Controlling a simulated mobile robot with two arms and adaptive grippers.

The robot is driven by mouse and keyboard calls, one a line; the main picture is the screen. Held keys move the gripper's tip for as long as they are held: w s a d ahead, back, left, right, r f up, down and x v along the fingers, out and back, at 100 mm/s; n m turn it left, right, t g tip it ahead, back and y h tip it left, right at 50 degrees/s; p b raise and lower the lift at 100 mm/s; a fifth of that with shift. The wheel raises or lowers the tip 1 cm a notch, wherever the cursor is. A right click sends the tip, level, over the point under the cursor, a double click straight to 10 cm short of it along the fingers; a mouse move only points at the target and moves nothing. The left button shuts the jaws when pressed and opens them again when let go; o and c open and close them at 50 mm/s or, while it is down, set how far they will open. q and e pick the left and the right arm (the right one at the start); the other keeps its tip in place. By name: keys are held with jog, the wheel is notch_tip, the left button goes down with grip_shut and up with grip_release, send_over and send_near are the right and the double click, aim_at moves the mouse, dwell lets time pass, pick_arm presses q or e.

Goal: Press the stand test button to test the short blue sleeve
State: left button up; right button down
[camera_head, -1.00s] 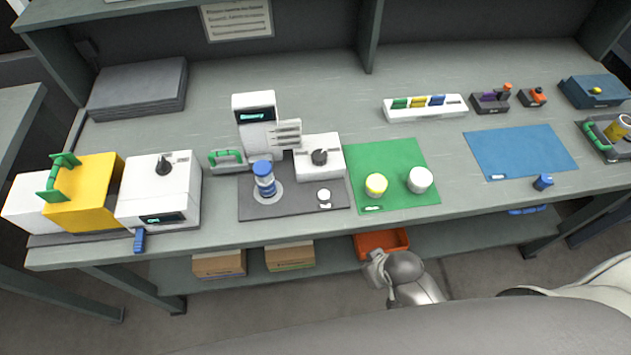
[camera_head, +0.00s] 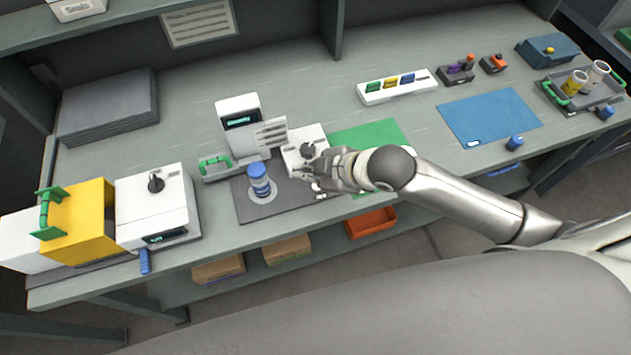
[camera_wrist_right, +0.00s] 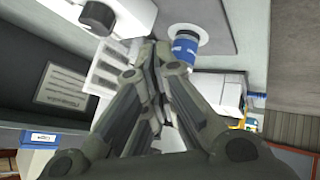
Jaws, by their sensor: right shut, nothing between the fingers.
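A blue sleeve with a pale band (camera_head: 259,179) stands upright on the round seat of the dark stand base (camera_head: 283,203). It also shows in the wrist view (camera_wrist_right: 185,47). Behind it is the stand's white display unit (camera_head: 238,108), its screen lit. A white unit with a dark knob (camera_head: 304,149) stands to the right. My right gripper (camera_head: 314,180) is shut and empty, right of the sleeve, over the front right of the base. It covers the spot where the small white button was visible; I cannot tell whether it touches it. My left gripper is out of view.
A green mat (camera_head: 378,133) lies partly behind my right arm. A white and yellow machine (camera_head: 155,215) stands at the left. A blue mat (camera_head: 489,115) and a grey tray (camera_head: 556,93) are at the right. An orange bin (camera_head: 371,222) sits below the bench top.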

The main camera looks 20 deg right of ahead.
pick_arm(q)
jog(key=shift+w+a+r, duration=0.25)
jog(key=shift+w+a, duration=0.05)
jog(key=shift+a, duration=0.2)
pick_arm(e)
jog(key=shift+w+d+r+n, duration=0.35)
jog(key=shift+d+r+n, duration=0.2)
jog(key=shift+r+n, duration=0.15)
jog(key=shift+w+d+r+n, duration=0.35)
jog(key=shift+d+r+n, duration=0.2)
jog(key=shift+n, duration=0.15)
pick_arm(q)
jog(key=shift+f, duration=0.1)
pick_arm(e)
jog(key=shift+a, duration=0.1)
jog(key=b, duration=0.7)
send_over(315, 189)
notch_tip(315, 189, down, 7)
jog(key=shift+w+r, duration=0.1)
jog(key=shift+r, duration=0.1)
jog(key=shift+f+b, duration=0.65)
jog(key=shift+f, duration=0.45)
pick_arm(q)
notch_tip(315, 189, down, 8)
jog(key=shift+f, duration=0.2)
